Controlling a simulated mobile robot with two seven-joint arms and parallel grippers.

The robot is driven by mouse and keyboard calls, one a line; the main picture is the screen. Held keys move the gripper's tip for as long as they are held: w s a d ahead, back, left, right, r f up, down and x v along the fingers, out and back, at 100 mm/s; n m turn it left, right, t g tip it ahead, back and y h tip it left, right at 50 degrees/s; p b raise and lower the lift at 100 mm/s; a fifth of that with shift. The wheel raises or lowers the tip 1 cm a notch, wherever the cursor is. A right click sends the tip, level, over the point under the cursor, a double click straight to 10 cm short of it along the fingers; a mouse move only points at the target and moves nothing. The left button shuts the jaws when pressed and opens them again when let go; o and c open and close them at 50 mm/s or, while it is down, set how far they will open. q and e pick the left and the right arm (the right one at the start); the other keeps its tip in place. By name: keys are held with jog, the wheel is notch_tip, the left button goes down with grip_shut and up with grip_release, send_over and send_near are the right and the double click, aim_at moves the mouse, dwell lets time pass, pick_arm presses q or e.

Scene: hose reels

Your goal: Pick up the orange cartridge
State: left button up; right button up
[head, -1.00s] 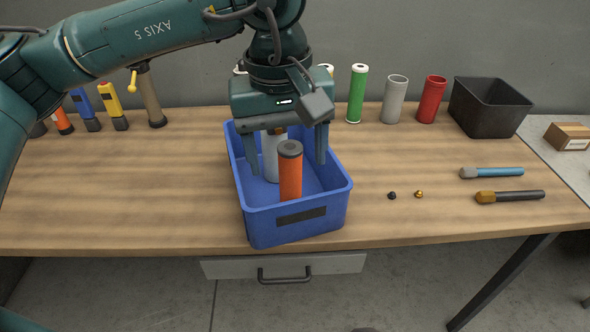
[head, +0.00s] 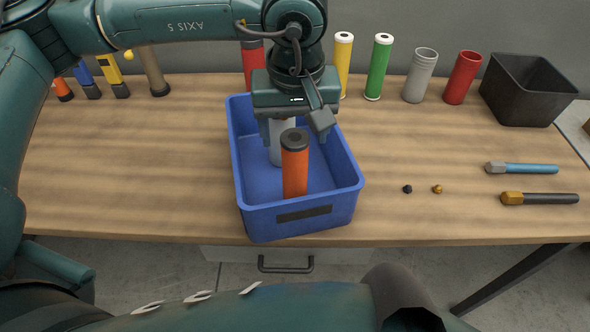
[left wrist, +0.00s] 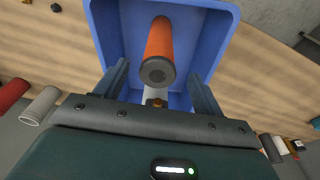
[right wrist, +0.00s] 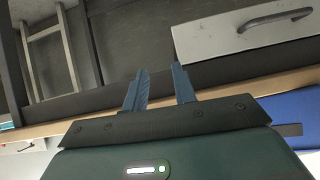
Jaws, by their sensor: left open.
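The orange cartridge (head: 295,170), with a dark grey cap, stands upright in the blue bin (head: 345,186) on the table. A pale grey cylinder (head: 276,150) stands just behind it in the bin, partly hidden. My left gripper (head: 292,132) is open above the back of the bin, behind the orange cartridge's top. In the left wrist view the orange cartridge (left wrist: 160,45) lies beyond the open left fingers (left wrist: 158,72), with the pale cylinder (left wrist: 155,96) between them. My right gripper (right wrist: 160,75) is open and empty, facing the table's front edge and drawer.
Behind the bin stand a red cylinder (head: 252,62), a yellow one (head: 343,62), a green one (head: 378,68), a grey tube (head: 420,75) and a red tube (head: 462,78). A black bin (head: 525,92) is at back right. Two handled tools (head: 540,198) lie right.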

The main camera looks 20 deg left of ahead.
aim_at(295, 137)
pick_arm(q)
jog(key=shift+w+a+f+p, duration=0.1)
jog(key=shift+w+f+p, duration=0.15)
jog(key=shift+f, duration=0.6)
jog(key=shift+w+a+f+p, duration=0.1)
jog(key=shift+w+f+p, duration=0.15)
jog(key=shift+f, duration=0.6)
jog(key=shift+w+f+p, duration=0.2)
jog(key=shift+f+p, duration=0.1)
jog(key=shift+f, duration=0.55)
jog(key=c, duration=1.4)
jog(key=shift+r, duration=0.1)
